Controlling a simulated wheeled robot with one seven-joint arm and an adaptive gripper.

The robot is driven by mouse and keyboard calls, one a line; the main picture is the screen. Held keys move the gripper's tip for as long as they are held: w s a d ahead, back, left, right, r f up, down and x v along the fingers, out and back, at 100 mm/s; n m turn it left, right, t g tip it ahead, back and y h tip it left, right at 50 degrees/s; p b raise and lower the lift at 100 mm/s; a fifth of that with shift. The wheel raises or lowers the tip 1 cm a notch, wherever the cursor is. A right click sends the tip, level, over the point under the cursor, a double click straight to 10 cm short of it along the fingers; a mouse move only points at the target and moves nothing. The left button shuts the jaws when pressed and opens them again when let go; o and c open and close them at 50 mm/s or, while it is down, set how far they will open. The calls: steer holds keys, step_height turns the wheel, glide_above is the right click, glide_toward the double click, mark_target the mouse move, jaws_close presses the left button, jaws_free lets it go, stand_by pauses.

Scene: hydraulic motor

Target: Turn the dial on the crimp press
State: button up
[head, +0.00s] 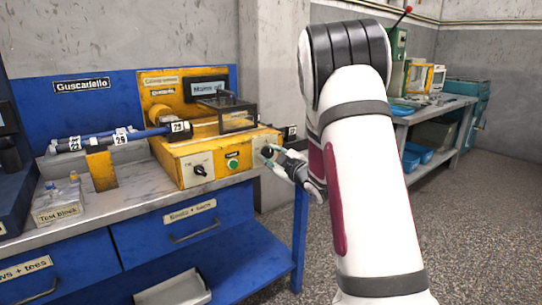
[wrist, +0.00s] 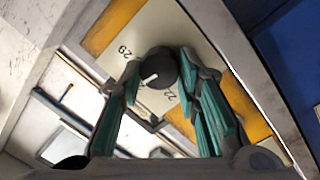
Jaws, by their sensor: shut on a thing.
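The crimp press is a yellow machine (head: 174,158) on the bench in the head view. Its dial (wrist: 158,72) is a round black knob with a white pointer line, set on a pale plate with the numbers 29 and 22. In the wrist view the pointer is toward the lower left. My gripper (wrist: 160,66) is closed around the dial, with one teal-padded finger on each side of it. In the head view my gripper (head: 268,152) is at the right end of the press front and partly hides the dial there.
A black switch (head: 200,170) and a green button (head: 233,164) are on the press front, left of my gripper. A clear guard box (head: 238,115) stands on top. Blue hoses (head: 110,137) lie at left. A grey side bench (head: 440,110) stands at right.

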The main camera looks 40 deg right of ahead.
steer(key=m+p, duration=0.2)
steer(key=m, duration=0.3)
steer(key=shift+d+r+g, duration=0.1)
steer(key=shift+g, duration=0.2)
steer(key=shift+m+y+p, duration=0.5)
steer(key=shift+m+p, duration=0.85)
steer(key=shift+m, duration=0.85)
steer(key=o, duration=1.2)
steer(key=shift+c, duration=0.2)
steer(key=shift+s, duration=0.1)
steer(key=s, duration=1.1)
steer(key=shift+s+r, duration=0.35)
steer(key=shift+r, duration=0.1)
